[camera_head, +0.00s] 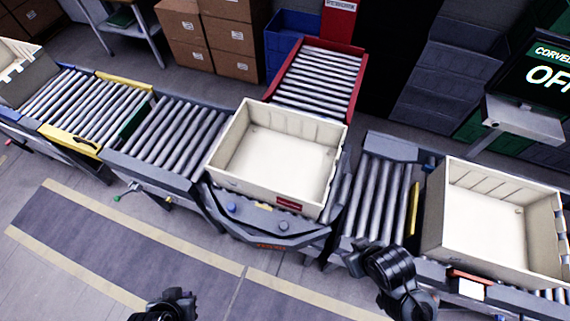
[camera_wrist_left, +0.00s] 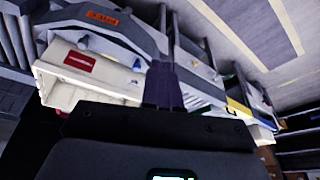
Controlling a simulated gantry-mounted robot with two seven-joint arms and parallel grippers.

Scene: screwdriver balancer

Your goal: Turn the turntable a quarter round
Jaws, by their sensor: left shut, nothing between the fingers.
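The turntable (camera_head: 270,226) is the grey rounded section in the middle of the roller line, with blue knobs and an orange marking on its front rim. An open cream bin (camera_head: 290,165) with a red label stands on it and hides most of its top. In the left wrist view the turntable's rim (camera_wrist_left: 100,17) and the cream bin (camera_wrist_left: 80,72) appear turned over. My left gripper (camera_wrist_left: 163,82) is shut and empty, and contact with the turntable cannot be made out. My right gripper (camera_head: 392,268) is near the front of the right conveyor; its fingers are unclear.
A second cream bin (camera_head: 487,230) stands on the right conveyor. A left conveyor (camera_head: 168,140) leads to the turntable, and a red-sided roller lane (camera_head: 316,80) runs behind it. Cardboard boxes (camera_head: 235,42) stand at the back. The floor in front is clear.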

